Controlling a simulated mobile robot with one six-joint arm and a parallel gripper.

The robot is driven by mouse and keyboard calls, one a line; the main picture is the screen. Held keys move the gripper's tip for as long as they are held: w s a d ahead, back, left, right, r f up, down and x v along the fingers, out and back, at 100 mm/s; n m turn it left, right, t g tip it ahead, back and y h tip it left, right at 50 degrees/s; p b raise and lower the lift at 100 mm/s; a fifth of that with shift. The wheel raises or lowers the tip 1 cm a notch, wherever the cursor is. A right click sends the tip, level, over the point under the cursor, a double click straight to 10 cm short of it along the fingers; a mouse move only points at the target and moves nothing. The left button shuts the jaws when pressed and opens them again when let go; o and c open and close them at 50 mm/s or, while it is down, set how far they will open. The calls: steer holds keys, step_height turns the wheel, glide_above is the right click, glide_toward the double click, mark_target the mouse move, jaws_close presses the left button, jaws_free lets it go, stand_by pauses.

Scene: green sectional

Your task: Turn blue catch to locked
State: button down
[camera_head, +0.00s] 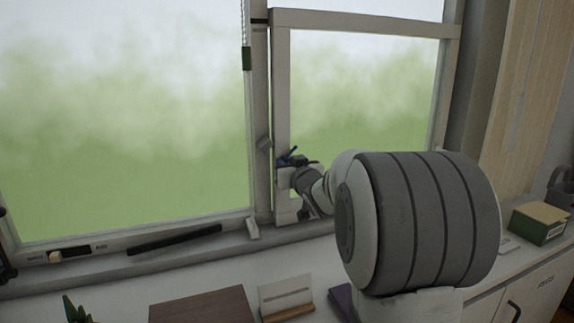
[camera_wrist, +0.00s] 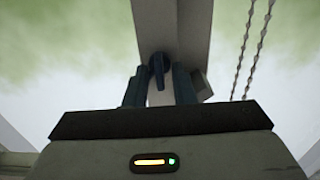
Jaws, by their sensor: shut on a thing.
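The blue catch (camera_head: 288,154) sits on the left upright of the white window sash (camera_head: 282,90). In the head view it is small and partly hidden by my gripper (camera_head: 297,163), which reaches it from the lower right. In the wrist view, the dark blue catch (camera_wrist: 157,68) shows between the two dark fingers of my gripper (camera_wrist: 160,85), with its lever pointing down towards my palm. The fingers are shut on the catch. Its lower end and the contact are too dark to make out fully. I cannot read any locked mark.
A black bar (camera_head: 174,240) lies on the sill. A brown box (camera_head: 203,305) and card holder (camera_head: 286,298) stand below; a green box (camera_head: 540,222) is at right.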

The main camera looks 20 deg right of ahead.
steer(key=shift+n, duration=0.3)
steer(key=shift+b, duration=0.5)
steer(key=shift+a+f+n+b, duration=0.1)
steer(key=shift+n+b, duration=2.95)
steer(key=shift+n, duration=1.25)
steer(key=shift+a+n+b, duration=0.1)
steer(key=shift+n+b, duration=2.9)
steer(key=shift+n, duration=1.6)
